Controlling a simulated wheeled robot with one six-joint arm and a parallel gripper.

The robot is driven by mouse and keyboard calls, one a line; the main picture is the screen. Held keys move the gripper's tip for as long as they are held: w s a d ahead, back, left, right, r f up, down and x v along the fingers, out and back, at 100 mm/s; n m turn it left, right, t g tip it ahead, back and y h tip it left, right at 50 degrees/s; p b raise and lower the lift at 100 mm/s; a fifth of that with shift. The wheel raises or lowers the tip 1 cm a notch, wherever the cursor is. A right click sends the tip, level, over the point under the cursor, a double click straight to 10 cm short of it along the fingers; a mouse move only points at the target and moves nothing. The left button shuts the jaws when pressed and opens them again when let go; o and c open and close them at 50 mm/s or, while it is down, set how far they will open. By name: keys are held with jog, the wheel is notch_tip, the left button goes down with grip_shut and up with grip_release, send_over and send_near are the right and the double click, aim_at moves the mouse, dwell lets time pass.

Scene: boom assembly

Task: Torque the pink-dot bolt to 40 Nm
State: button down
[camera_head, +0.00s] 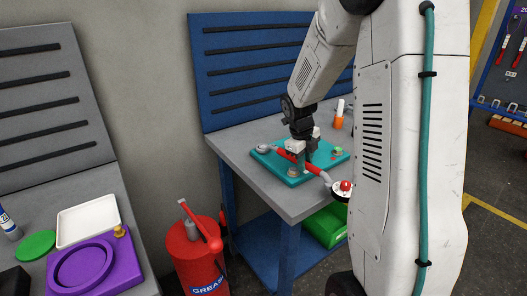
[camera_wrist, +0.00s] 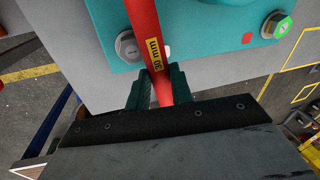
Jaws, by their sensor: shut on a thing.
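My gripper (camera_head: 304,163) is over the teal plate (camera_head: 268,163) on the grey bench, its fingers shut around a red-handled tool (camera_head: 286,154). In the wrist view, the tool's red shaft (camera_wrist: 143,25) passes between the fingers (camera_wrist: 160,84) and bears a yellow "30 mm" label. A grey bolt (camera_wrist: 128,47) sits left of the shaft, and a green-dot bolt (camera_wrist: 276,25) sits at the right. The green-dot bolt also shows in the head view (camera_head: 338,151). I cannot make out a pink dot on any bolt. The tool's working end is not clear.
A round black-and-red item (camera_head: 344,188) is near the bench's front edge. An orange-and-white bottle (camera_head: 339,115) stands behind the plate. A red grease drum (camera_head: 197,262) stands left of the bench, and a green bin (camera_head: 325,226) is below. A purple fixture (camera_head: 120,262) lies on the left bench.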

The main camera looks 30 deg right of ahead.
jog(key=shift+a, duration=0.45)
jog(key=shift+m, duration=0.3)
jog(key=shift+s+a+r+m, duration=0.1)
jog(key=shift+a+m, duration=0.6)
jog(key=shift+a, duration=0.65)
